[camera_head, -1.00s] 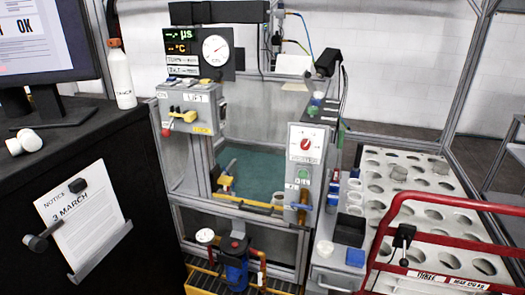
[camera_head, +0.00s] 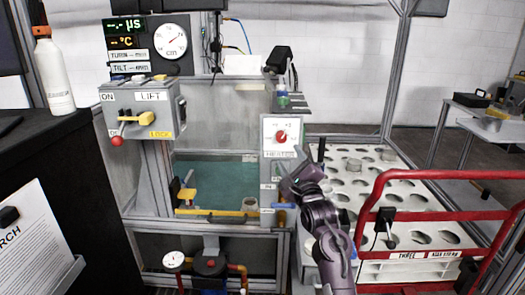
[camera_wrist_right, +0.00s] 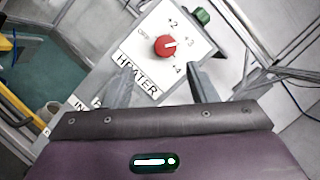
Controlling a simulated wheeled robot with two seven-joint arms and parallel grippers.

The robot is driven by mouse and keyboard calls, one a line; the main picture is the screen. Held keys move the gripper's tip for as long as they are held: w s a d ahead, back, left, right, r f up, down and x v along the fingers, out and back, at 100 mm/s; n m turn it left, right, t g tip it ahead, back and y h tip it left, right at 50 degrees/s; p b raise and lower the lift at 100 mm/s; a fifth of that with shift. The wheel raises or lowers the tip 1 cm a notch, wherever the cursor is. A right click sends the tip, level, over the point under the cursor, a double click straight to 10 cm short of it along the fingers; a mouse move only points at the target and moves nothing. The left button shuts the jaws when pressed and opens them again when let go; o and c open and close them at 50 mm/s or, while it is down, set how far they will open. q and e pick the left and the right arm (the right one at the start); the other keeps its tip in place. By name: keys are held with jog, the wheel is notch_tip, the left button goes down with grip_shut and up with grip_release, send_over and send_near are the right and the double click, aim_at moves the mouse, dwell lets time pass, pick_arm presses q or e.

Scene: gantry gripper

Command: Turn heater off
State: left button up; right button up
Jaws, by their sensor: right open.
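The heater panel (camera_head: 281,134) is a white plate with a red round knob (camera_head: 281,136) on the front of the gantry. In the right wrist view the knob (camera_wrist_right: 166,46) carries a white mark pointing to the right, on the side of the +3 and +4 labels. The OFF label is on its left. My right gripper (camera_head: 292,163) is just below and in front of the panel. In the right wrist view its two fingers (camera_wrist_right: 160,76) are apart and empty, with the knob beyond their tips, not touched. My left gripper is not in view.
A LIFT box (camera_head: 144,108) with a yellow lever is left of the panel. A water tank (camera_head: 222,180) lies below. A red rail (camera_head: 440,178) and a white rack with round holes (camera_head: 345,195) stand at right.

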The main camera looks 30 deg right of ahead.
aim_at(282, 140)
jog(key=x, duration=0.6)
jog(key=shift+w+d+r+p, duration=0.2)
jog(key=shift+d+r+p, duration=0.1)
jog(key=shift+r, duration=0.15)
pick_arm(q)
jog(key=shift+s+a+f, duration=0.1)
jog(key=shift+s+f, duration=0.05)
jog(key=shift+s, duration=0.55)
pick_arm(e)
jog(key=shift+w+d+r, duration=0.1)
jog(key=shift+w, duration=0.4)
